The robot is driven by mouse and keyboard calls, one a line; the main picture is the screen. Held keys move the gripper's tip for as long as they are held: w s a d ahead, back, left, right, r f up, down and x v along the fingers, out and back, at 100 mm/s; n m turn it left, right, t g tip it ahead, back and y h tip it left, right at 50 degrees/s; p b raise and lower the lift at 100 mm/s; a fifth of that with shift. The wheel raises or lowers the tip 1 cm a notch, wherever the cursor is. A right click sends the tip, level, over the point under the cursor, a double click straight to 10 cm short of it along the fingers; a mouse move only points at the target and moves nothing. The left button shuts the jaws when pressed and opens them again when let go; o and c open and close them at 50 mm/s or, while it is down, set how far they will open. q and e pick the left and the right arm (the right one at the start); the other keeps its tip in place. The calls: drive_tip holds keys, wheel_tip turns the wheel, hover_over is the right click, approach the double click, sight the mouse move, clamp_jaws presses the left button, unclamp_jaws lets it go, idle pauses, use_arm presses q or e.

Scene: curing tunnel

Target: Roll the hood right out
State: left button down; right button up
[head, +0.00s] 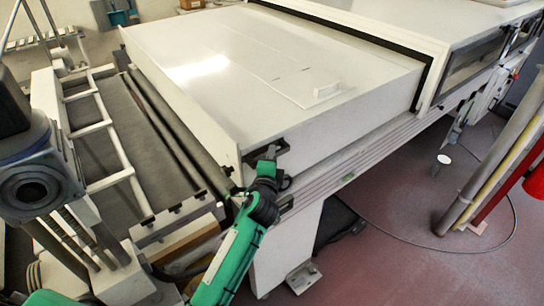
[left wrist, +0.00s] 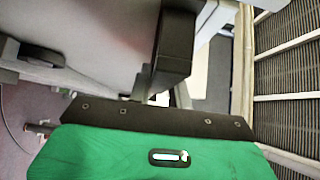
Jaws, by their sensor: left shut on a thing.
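The hood (head: 240,60) is a big white box-shaped cover on the tunnel frame, with a small pale handle on its top panel. A black handle (head: 272,150) sits at its near lower corner. My left gripper (head: 266,164), on a green arm, is at this corner and shut on the black handle. In the left wrist view, my green gripper body fills the bottom, and a dark block (left wrist: 175,68) stands just beyond it against the white hood (left wrist: 100,30). The fingertips are mostly hidden. My right gripper is not in view.
A dark conveyor belt (head: 115,130) with a white rail frame (head: 106,124) lies left of the hood. A fixed white housing (head: 455,40) with a dark-edged opening stands at the hood's far right end. The floor (head: 400,220) at right has a cable and leaning poles.

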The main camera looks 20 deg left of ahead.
use_arm(q)
drive_tip(key=c, duration=1.3)
unclamp_jaws()
drive_tip(key=shift+s+a+f, duration=0.1)
drive_tip(key=shift+s+a, duration=0.05)
drive_tip(key=shift+a, duration=0.05)
drive_tip(key=s+b, duration=0.1)
drive_tip(key=s, duration=0.3)
drive_tip(key=s+d+b, duration=0.1)
drive_tip(key=s, duration=0.4)
drive_tip(key=s+b, duration=0.2)
drive_tip(key=s, duration=0.2)
drive_tip(key=shift+s+d, duration=0.35)
drive_tip(key=shift+s, duration=0.05)
